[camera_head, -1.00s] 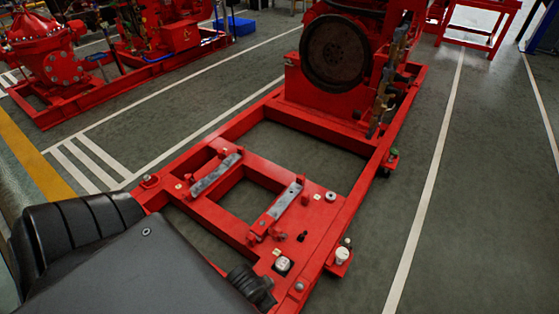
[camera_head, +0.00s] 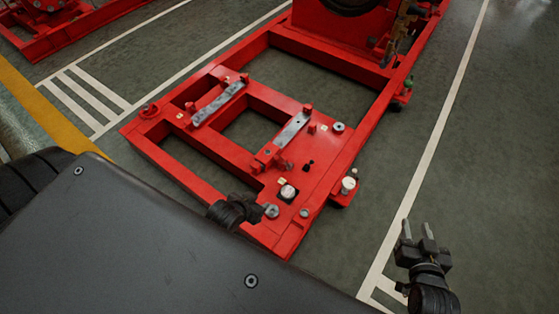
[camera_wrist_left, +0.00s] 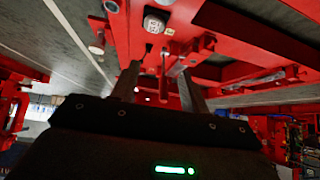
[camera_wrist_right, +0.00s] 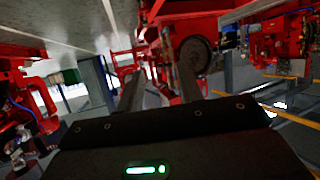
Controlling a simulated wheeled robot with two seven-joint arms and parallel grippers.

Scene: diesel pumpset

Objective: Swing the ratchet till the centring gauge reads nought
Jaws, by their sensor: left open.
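A white-faced gauge (camera_head: 288,191) sits in a dark square mount near the front of the red base frame (camera_head: 328,160). It also shows at the top of the left wrist view (camera_wrist_left: 157,22). I cannot make out its reading. My left gripper (camera_head: 254,210) is just left of the gauge, partly hidden. In the left wrist view its fingers (camera_wrist_left: 160,86) are apart, with a slim red upright part (camera_wrist_left: 164,65) showing between them; I cannot tell whether this is the ratchet. My right gripper (camera_head: 417,230) is open and empty, over the floor right of the frame.
Two grey bars (camera_head: 218,103) and (camera_head: 292,130) lie on the frame's cross members. A white-topped cylinder (camera_head: 348,185) stands on its right edge. The engine's flywheel (camera_wrist_right: 195,55) shows in the right wrist view.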

